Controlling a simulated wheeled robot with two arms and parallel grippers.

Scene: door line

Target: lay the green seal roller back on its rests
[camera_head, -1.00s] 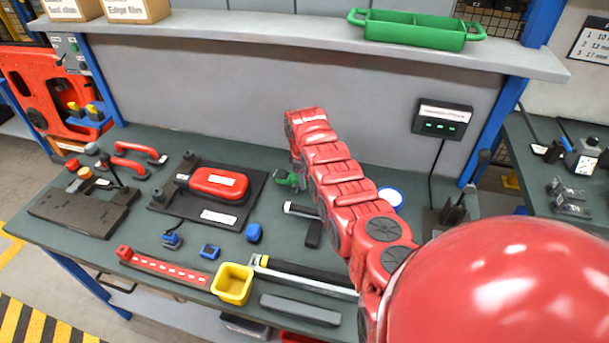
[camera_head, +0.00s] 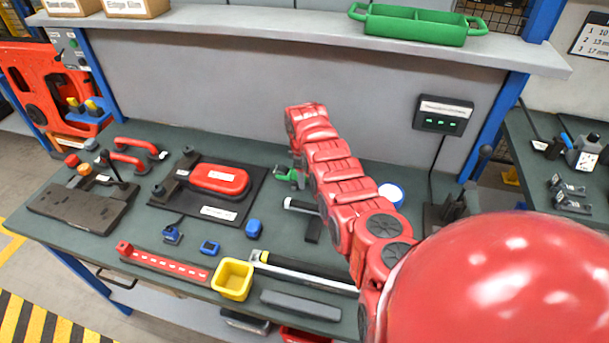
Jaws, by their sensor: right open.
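A small green object (camera_head: 286,175), which may be the green seal roller, lies on the dark bench top. It is partly hidden behind my red right arm, so its full shape does not show. My right gripper (camera_head: 294,158) is at the far end of that arm, close to the green object. The gripper is open, but its fingers are mostly hidden by the arm, and I cannot tell whether it touches the object. I cannot make out the roller's rests with certainty. My left gripper is not in view.
A red-handled tool lies on a black board (camera_head: 243,205). A yellow bin (camera_head: 232,280), a red strip (camera_head: 165,262) and a grey bar (camera_head: 300,305) line the front edge. A black stand (camera_head: 455,208) is at right. A shelf (camera_head: 290,38) with a green tray (camera_head: 415,27) overhangs the back.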

